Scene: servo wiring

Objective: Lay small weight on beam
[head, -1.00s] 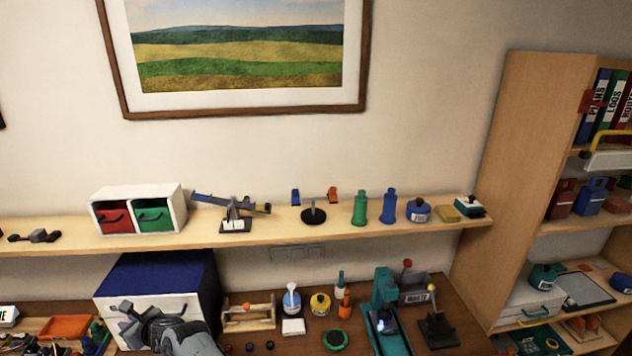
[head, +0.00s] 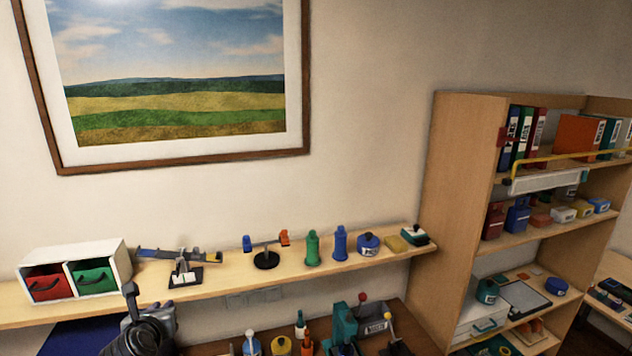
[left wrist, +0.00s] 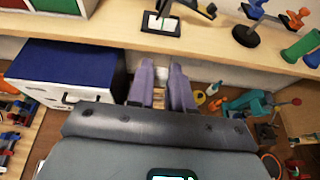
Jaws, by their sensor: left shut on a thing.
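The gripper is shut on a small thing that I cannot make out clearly. The beam's dark base (left wrist: 160,24) shows at the top there. My right gripper is not in view.
A second stand with blue and orange ends (head: 266,258) is right of the beam. Green and blue bottles (head: 312,250) stand beyond it. A white box with red and green drawers (head: 75,270) is to the left.

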